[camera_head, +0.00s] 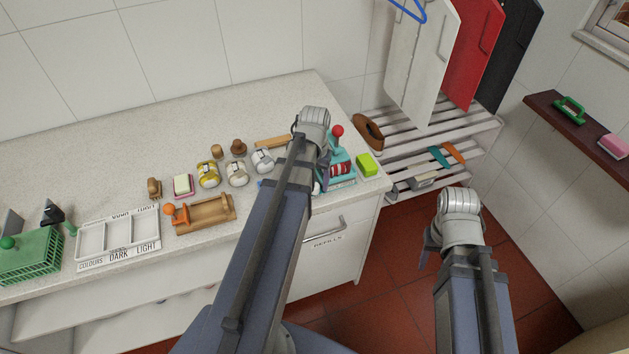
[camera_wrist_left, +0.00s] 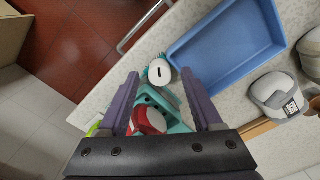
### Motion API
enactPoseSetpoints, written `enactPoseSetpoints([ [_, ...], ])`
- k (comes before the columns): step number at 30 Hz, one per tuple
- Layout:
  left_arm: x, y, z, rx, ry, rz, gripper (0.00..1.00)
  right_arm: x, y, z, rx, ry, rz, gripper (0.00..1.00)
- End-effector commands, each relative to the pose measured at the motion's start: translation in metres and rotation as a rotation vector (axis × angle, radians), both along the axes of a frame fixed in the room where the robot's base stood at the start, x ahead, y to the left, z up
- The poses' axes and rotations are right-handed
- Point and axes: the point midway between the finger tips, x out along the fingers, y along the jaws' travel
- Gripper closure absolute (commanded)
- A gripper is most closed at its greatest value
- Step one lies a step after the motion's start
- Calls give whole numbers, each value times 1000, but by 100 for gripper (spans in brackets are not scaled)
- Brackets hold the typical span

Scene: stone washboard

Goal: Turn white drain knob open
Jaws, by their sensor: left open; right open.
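The white knob (camera_wrist_left: 160,71), with a short dark mark on its face, shows in the left wrist view at the front of a teal device (camera_wrist_left: 165,104) with a red-and-white part. In the head view the teal device (camera_head: 342,181), with a red ball on top, stands near the counter's right end; the knob cannot be made out there. My left gripper (camera_wrist_left: 158,76) is open above the device, one finger on each side of the knob; I cannot tell whether they touch it. My right gripper (camera_head: 430,246) is off the counter to the right, its fingertips barely visible.
A blue tray (camera_wrist_left: 226,46) lies right beside the left gripper's finger in the wrist view. A lidded jar (camera_wrist_left: 277,92) stands near it. A green block (camera_head: 368,165) sits right of the device. A slatted rack (camera_head: 440,135) stands beyond the counter.

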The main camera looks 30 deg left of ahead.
Motion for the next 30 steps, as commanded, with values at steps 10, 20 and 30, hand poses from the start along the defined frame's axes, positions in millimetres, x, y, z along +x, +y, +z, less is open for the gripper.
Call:
enactPoseSetpoints([
  [10, 0, 0, 42, 0, 0, 0, 34, 0, 0, 42, 0, 0, 1, 50],
  [20, 0, 0, 74, 0, 0, 0, 34, 0, 0, 74, 0, 0, 3, 50],
  [30, 0, 0, 74, 0, 0, -1, 38, 0, 0, 74, 0, 0, 3, 50],
])
